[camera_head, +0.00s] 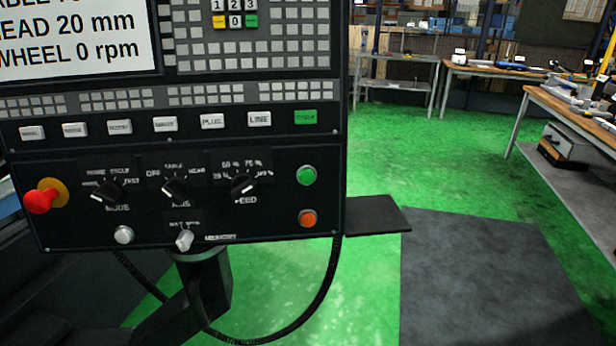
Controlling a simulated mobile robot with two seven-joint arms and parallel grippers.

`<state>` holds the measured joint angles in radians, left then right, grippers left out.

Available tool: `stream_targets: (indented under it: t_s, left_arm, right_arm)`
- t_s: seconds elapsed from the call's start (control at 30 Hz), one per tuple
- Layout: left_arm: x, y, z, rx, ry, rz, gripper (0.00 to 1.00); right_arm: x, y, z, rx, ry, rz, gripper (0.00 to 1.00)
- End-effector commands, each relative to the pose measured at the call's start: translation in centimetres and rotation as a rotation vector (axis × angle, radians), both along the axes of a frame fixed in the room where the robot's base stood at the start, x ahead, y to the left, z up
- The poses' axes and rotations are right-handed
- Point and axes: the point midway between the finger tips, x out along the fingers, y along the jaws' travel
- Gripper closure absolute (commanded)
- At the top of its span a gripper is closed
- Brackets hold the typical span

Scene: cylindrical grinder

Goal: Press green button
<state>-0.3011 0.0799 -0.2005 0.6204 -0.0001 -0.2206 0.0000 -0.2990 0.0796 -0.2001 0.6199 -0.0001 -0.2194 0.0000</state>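The control panel (270,150) of the grinder fills the left half of the head view. A round green button (307,175) sits near its lower right edge, directly above a round orange button (308,218). A flat rectangular green key (305,117) is higher up, at the right end of a row of pale keys. A small green key (251,20) also shows on the keypad at the top. Neither of my grippers is in view, and nothing covers the round green button.
A red mushroom knob (40,201) and dark rotary switches (243,186) are on the panel's lower part. A black cable (325,290) hangs below. A dark shelf (376,214) juts out at the right. Workbenches (500,72) stand behind; green floor between is clear.

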Motion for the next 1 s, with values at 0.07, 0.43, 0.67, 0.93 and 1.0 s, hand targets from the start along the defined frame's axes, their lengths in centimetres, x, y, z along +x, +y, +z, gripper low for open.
stream_targets:
  t_s: [0.07, 0.43, 0.67, 0.93, 1.0]
  left_arm:
    - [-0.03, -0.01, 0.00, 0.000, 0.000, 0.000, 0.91]
    - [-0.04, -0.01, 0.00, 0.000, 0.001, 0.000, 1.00]
    - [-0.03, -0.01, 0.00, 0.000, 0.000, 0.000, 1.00]
    - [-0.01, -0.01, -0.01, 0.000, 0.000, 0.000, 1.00]
    - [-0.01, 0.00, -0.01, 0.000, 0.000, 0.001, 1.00]
  right_arm:
    - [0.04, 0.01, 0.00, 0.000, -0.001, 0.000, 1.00]
    - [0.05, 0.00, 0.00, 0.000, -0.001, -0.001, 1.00]
    - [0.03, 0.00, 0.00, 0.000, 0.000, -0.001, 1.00]
    - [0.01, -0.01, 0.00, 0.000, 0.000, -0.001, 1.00]
    - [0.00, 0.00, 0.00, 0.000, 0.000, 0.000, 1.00]
